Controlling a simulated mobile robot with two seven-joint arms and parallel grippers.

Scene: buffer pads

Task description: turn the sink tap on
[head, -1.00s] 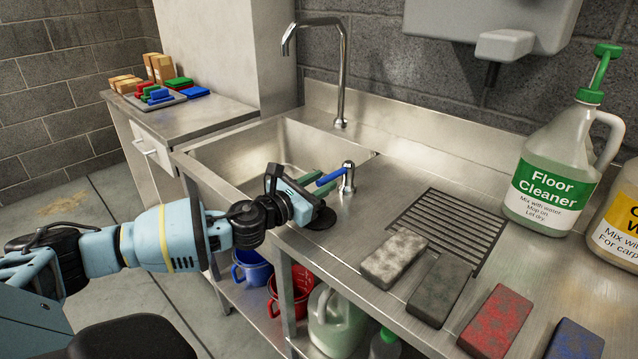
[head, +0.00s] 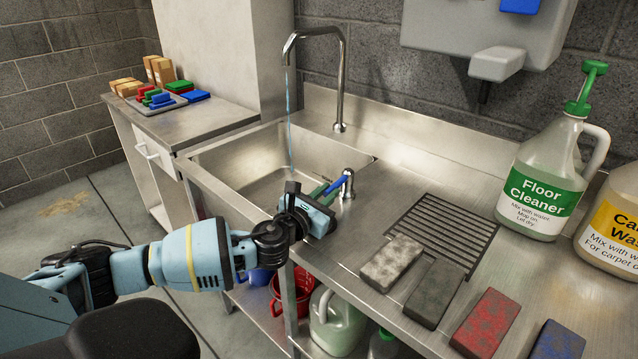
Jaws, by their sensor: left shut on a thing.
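The sink tap (head: 341,85) is a tall curved metal spout at the back of the steel sink (head: 215,158). A thin stream of water (head: 290,125) falls from its mouth into the basin. The tap handle (head: 338,184) is a blue lever on a short metal post to the right of the basin. My left gripper (head: 325,192) is at the lever, shut on it, and its body hides the lever's near end. My right gripper is not in view.
Several scrub pads, pale (head: 391,263), dark (head: 434,293), red (head: 487,322) and blue (head: 556,342), lie along the counter's front. A drain grille (head: 443,229) is behind them. A floor cleaner jug (head: 543,190) stands at right. Buckets (head: 292,297) sit on the shelf below.

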